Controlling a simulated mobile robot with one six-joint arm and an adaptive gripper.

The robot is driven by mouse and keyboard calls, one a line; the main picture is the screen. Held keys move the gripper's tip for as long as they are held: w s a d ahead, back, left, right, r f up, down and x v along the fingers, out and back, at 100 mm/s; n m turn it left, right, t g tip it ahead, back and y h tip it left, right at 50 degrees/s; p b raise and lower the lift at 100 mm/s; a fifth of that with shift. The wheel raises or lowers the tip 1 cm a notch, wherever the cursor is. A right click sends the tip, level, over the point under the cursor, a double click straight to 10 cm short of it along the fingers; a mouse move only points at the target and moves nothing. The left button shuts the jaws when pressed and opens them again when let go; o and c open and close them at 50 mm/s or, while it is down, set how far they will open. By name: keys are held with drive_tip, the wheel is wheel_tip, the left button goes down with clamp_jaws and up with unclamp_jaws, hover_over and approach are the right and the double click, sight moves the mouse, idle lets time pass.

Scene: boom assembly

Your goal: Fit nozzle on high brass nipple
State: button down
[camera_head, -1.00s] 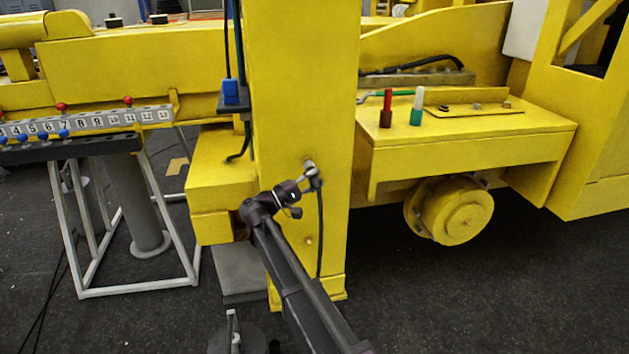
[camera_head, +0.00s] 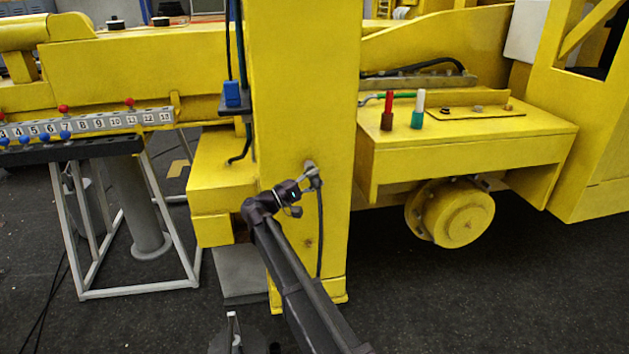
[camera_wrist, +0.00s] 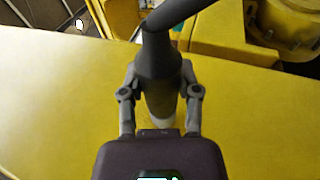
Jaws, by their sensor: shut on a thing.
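My gripper (camera_head: 311,178) is at the front face of the yellow column (camera_head: 300,80). It is shut on a dark grey nozzle (camera_wrist: 158,62), which sits between the two fingers in the wrist view. A black hose runs from the nozzle and hangs down the column (camera_head: 320,235) in the head view. A small fitting (camera_head: 309,164), perhaps the high nipple, shows just above the gripper; its brass is not clear. A lower small brass-coloured spot (camera_head: 307,242) is on the same face. The nozzle's mouth and any contact with the high nipple are hidden.
A yellow ledge (camera_head: 470,145) with a red and a white-green handle is to the right, above a round yellow hub (camera_head: 455,215). A numbered rail (camera_head: 90,125) on a stand is to the left. Open dark floor lies in front at the right.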

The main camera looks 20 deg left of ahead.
drive_tip(key=shift+w+a, duration=0.1)
drive_tip(key=shift+w, duration=0.1)
drive_tip(key=shift+c, duration=1.2)
unclamp_jaws()
